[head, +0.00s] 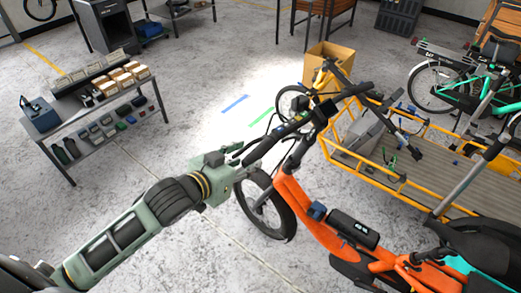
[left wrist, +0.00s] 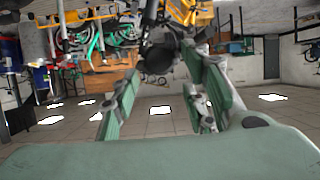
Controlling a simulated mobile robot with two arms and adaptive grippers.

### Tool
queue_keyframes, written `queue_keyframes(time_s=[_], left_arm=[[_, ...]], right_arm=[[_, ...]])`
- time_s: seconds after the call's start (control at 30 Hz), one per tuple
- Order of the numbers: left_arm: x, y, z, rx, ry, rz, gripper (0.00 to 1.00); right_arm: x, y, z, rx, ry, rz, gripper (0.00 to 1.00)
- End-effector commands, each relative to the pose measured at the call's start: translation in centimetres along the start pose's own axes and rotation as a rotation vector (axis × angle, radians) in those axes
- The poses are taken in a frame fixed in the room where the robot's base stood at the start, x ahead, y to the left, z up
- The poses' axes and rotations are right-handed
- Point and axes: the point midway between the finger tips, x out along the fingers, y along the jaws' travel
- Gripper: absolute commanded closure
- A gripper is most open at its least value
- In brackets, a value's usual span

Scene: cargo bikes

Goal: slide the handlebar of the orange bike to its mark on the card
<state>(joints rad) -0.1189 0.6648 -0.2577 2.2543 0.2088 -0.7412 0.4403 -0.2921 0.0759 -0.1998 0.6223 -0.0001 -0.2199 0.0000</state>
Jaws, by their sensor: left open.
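The orange bike (head: 292,196) stands in the middle right of the head view. Its black handlebar (head: 275,137) runs diagonally above the front wheel. My left gripper (head: 240,163) reaches in from the left and is open, close to the handlebar's near left end. I cannot tell whether they touch. In the left wrist view, the green finger pads of the left gripper (left wrist: 160,92) stand apart, with dark round parts beyond them; I cannot tell which bike part these are. I cannot make out the card or its mark. My right gripper is not in view.
A yellow-framed cargo bike (head: 400,182) stands close on the right, with a cardboard box (head: 327,62) behind it. A grey workbench (head: 100,107) with small parts stands at left. Blue tape (head: 235,103) and green tape (head: 262,116) mark open floor.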

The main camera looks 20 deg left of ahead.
Motion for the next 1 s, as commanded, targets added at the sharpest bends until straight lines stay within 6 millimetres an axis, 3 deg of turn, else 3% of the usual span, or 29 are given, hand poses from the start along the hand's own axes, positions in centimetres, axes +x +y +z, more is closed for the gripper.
queue_keyframes(time_s=[0.3, 0.5, 0.87, 1.0], left_arm=[[4.5, 0.0, -0.3, -0.001, 0.0, 0.0, 0.58], [6.4, 0.0, -0.2, 0.0, 0.001, 0.0, 0.58], [7.0, 0.1, 0.0, 0.001, 0.0, 0.0, 0.58], [7.0, 0.1, 0.0, 0.001, 0.0, 0.0, 0.68]], right_arm=[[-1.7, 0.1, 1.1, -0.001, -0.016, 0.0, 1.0], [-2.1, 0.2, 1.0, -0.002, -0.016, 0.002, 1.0], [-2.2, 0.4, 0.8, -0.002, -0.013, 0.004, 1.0], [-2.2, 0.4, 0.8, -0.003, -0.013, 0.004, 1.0]])
